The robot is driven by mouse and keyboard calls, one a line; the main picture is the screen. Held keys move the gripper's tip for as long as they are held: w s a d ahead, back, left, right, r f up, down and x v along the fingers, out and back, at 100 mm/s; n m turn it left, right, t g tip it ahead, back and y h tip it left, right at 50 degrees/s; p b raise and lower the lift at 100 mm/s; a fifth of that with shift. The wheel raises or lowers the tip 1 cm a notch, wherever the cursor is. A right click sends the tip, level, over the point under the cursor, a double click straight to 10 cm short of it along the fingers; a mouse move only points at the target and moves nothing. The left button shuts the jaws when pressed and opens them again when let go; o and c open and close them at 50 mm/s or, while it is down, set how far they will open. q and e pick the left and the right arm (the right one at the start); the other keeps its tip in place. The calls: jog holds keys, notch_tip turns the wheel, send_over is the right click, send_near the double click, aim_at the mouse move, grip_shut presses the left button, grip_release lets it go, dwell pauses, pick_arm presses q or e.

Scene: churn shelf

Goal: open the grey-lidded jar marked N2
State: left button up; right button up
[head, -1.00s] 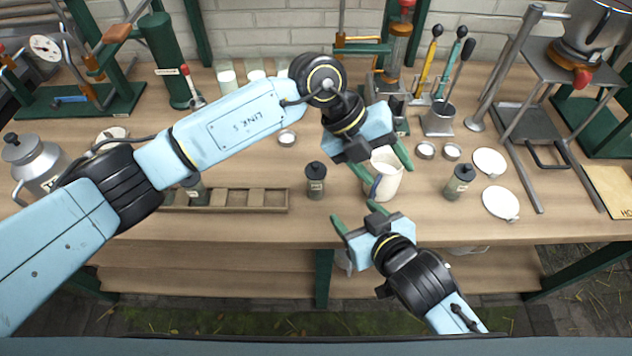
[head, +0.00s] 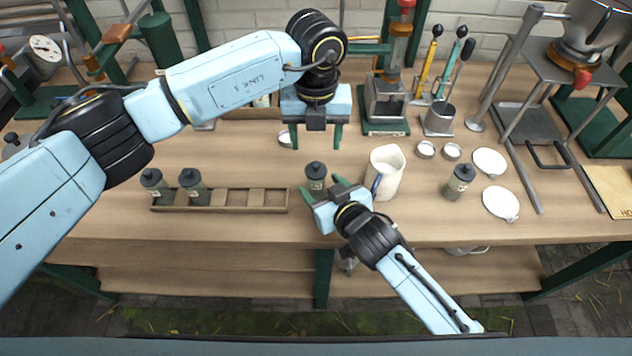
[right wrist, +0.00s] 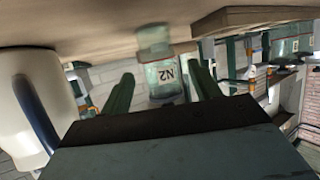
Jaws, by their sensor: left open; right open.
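A small jar with a dark grey lid (head: 316,172) stands on the bench below the middle of the head view. In the right wrist view, which is upside down, the jar's N2 label (right wrist: 165,73) shows between my right gripper's fingers. My right gripper (head: 324,187) is open with its fingertips at the jar's near side; I cannot tell whether they touch it. My left gripper (head: 316,140) is open and empty, fingers pointing down, beyond and above the jar's lid.
A white pitcher (head: 386,170) stands close to the right of the jar. A wooden rack (head: 230,199) with two similar jars lies to the left. Another similar jar (head: 459,182) and white discs (head: 500,202) are at the right. A small white dish (head: 285,139) lies near my left gripper.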

aim_at(320, 185)
jog(key=shift+x, duration=1.8)
